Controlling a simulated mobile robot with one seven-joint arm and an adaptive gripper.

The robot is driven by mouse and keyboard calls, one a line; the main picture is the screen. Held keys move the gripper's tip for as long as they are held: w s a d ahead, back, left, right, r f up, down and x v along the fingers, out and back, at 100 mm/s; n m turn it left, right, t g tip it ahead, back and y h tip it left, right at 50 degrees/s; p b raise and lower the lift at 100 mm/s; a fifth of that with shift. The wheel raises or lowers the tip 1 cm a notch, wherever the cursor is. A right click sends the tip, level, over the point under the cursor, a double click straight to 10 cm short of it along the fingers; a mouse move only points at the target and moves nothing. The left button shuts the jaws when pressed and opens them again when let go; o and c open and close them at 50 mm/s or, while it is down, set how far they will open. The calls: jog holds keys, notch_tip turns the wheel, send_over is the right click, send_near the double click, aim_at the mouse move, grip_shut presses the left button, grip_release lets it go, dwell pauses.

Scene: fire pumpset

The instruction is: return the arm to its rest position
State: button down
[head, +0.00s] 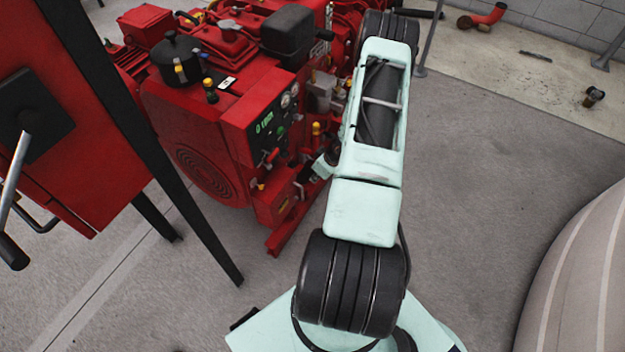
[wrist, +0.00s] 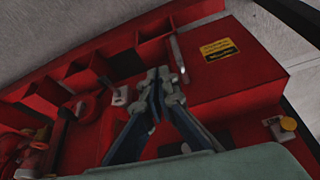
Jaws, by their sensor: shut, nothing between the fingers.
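My arm (head: 372,150) reaches forward over the floor to the red fire pumpset (head: 195,120) in the head view. The end of the arm is mostly hidden there behind its own links, beside the pumpset's control panel (head: 272,122). In the wrist view my gripper (wrist: 158,75) is shut with its fingertips together and empty. It lies in front of red pumpset surfaces (wrist: 205,80) with a yellow warning label (wrist: 219,50). Whether the gripper touches them I cannot tell.
A red cabinet (head: 75,150) with a handle (head: 14,180) stands at left on dark legs (head: 195,215). A large pale rounded body (head: 585,275) is at lower right. Grey floor (head: 480,170) is clear right of the arm. A red pipe piece (head: 485,17) lies at the back.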

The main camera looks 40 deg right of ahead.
jog(key=p+v, duration=0.1)
jog(key=v, duration=0.4)
jog(key=shift+s+d+r, duration=0.1)
jog(key=shift+r, duration=0.05)
